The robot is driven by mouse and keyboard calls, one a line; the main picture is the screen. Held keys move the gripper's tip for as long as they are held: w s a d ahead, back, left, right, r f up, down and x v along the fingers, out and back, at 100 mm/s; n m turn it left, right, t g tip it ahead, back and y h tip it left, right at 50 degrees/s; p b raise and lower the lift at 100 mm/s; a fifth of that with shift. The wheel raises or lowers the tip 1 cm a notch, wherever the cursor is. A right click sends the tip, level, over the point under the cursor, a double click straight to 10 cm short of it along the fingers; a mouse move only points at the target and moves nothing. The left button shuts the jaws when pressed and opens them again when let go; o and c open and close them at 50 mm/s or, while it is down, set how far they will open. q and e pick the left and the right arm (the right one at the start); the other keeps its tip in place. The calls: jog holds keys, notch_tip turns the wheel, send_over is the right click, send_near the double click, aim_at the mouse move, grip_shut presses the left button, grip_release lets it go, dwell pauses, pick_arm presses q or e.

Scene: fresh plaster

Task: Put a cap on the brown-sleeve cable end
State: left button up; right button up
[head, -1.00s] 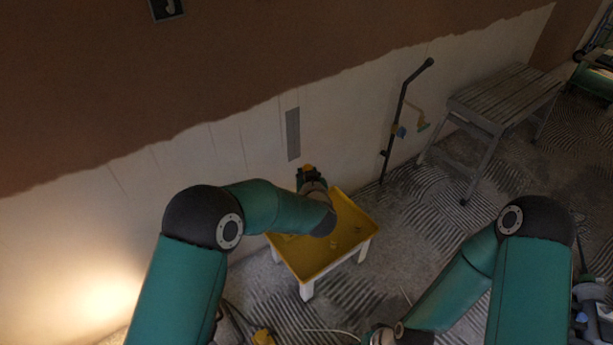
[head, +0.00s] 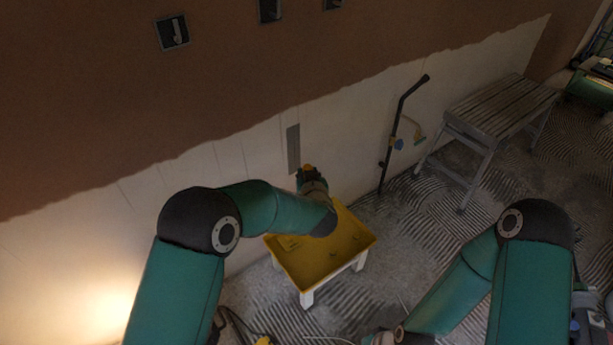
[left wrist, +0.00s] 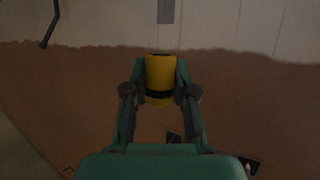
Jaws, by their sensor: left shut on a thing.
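My left gripper (head: 307,172) is in front of the wall above the yellow tray. In the left wrist view, its fingers (left wrist: 160,92) are shut on a yellow piece with a black band (left wrist: 160,74). I cannot tell whether this piece is a cap. A dark wall box (head: 172,32) with a pale cable shape in it is set in the brown plaster at upper left. Two more boxes (head: 270,10) (head: 333,3) are at the top edge. Sleeve colours are too small to tell.
A yellow tray on white legs (head: 345,256) stands below my left gripper. A grey strip (head: 293,149) runs up the pale wall. A black pole (head: 397,125) leans there, near a slatted bench (head: 500,105). Cables (head: 240,325) lie on the ridged floor.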

pick_arm(q)
notch_tip(320, 180, up, 46)
jog(key=p, duration=1.9)
jog(key=shift+f+p, duration=0.15)
jog(key=shift+p, duration=0.25)
dwell(2.5)
dwell(0.4)
